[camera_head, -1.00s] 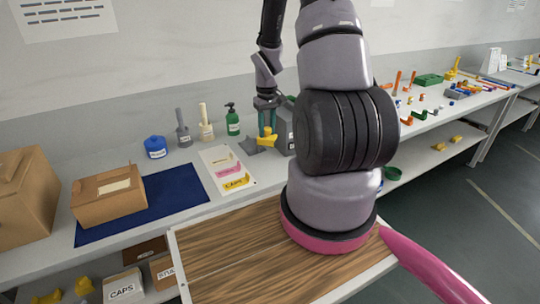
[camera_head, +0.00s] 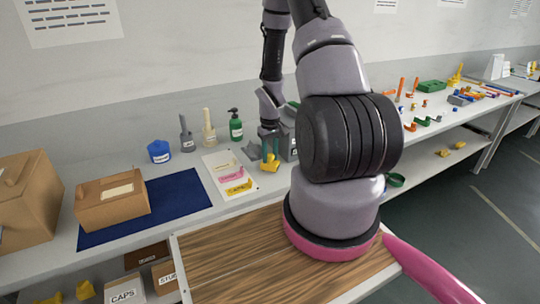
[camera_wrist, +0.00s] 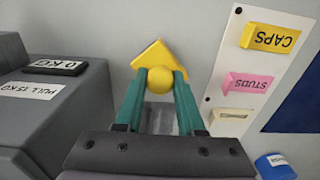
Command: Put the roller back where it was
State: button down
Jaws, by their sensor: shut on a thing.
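My gripper (camera_head: 270,157) is at the back bench, beside the grey tester. Its green fingers are shut on a yellow piece (camera_head: 262,165), which has a round knob and an angular, pointed body in the wrist view (camera_wrist: 160,79). I cannot tell whether the piece touches the bench. I cannot make out for sure which thing is the roller; a grey-handled tool (camera_head: 186,135) and a cream-handled tool (camera_head: 209,128) stand upright, with labels, further left. A flat grey plate (camera_head: 252,152) lies just behind and left of my gripper, and shows partly between the fingers.
The grey tester (camera_wrist: 50,105) stands close on one side. A white card (camera_head: 222,161) with caps and studs labels lies left of my gripper. A blue mat (camera_head: 180,205) carries a cardboard box (camera_head: 112,205). A green pump bottle (camera_head: 235,126) and a blue pot (camera_head: 159,152) stand behind.

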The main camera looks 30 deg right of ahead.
jog(key=shift+s+f, duration=0.25)
jog(key=shift+f, duration=0.2)
jog(key=c, duration=0.5)
grip_release()
notch_tip(320, 180, up, 13)
notch_tip(320, 180, up, 12)
jog(key=m+t, duration=0.1)
jog(key=t, duration=0.1)
send_over(270, 154)
jog(key=s+a, duration=0.1)
jog(key=a, duration=0.2)
jog(key=s+a+r+m+t, duration=0.1)
jog(key=s+a+r, duration=0.2)
jog(key=s+r, duration=0.3)
jog(key=s+a+r+m+t+y, duration=0.1)
jog(key=s+a+r+t, duration=0.1)
jog(key=s+a+r, duration=0.2)
jog(key=s+a+r+m+t+y, duration=0.1)
jog(key=s+a+r+t, duration=0.1)
jog(key=s+r, duration=0.6)
jog(key=shift+s+a+r+m, duration=0.15)
jog(key=shift+a+r, duration=0.1)
jog(key=shift+r, duration=0.45)
jog(key=shift+s+a+r+m, duration=0.1)
jog(key=shift+a+r, duration=0.1)
jog(key=shift+r, duration=0.45)
jog(key=shift+s+a+r+m, duration=0.15)
jog(key=shift+a+r, duration=0.1)
jog(key=shift+r, duration=0.45)
